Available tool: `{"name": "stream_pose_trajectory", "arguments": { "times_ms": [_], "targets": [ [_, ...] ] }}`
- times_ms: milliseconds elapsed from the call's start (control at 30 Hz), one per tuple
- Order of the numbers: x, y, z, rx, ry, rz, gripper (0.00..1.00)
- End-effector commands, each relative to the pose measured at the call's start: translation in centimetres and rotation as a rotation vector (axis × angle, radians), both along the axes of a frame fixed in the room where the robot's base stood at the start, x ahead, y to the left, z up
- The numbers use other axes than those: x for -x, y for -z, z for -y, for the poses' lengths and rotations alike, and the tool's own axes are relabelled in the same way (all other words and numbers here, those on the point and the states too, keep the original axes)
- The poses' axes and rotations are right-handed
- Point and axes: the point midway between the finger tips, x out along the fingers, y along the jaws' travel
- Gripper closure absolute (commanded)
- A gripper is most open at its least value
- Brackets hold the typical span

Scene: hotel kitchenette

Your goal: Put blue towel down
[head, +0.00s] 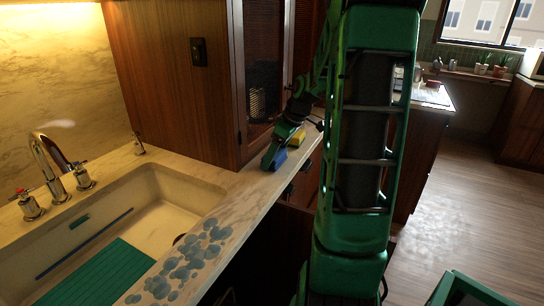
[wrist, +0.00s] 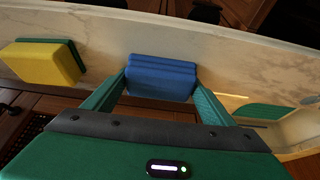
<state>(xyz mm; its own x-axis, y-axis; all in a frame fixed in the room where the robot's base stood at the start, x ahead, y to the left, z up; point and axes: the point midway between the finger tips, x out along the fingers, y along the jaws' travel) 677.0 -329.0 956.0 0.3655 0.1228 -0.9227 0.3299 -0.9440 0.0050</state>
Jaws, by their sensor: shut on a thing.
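The blue towel (wrist: 160,78) is a folded, rounded block between the two green fingers of my gripper (wrist: 158,92) in the wrist view. My gripper is shut on it. In the head view the blue towel (head: 278,158) is at the narrow stretch of marble counter by the tall wooden cabinet, with my gripper (head: 270,162) at it. The towel looks low over the counter or touching it; I cannot tell which.
A yellow and green sponge-like block (wrist: 42,62) lies beside the towel, also in the head view (head: 298,136). The sink (head: 150,205) with a green mat (head: 98,275) is at left. Blue-grey round spots (head: 185,262) cover the front counter. The wooden cabinet (head: 185,80) stands close behind.

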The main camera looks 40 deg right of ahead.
Motion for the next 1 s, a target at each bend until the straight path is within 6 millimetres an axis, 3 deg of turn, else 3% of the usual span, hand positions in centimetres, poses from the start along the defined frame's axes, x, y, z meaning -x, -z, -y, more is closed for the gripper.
{"name": "stream_pose_trajectory", "arguments": {
  "times_ms": [67, 100, 167, 600, 767, 1000],
  "targets": [
    [0.2, 0.6, -0.1, -0.003, 0.001, -0.008, 0.43],
    [0.2, 0.7, -0.1, -0.004, 0.0, -0.008, 0.15],
    [0.2, 0.8, -0.2, -0.006, 0.001, -0.01, 0.04],
    [0.2, 0.4, -0.5, -0.011, -0.006, -0.016, 0.04],
    [0.9, -1.9, -0.1, -0.008, -0.005, -0.011, 0.04],
    [2.6, -6.8, 0.7, -0.002, -0.002, -0.005, 0.04]
  ]
}}
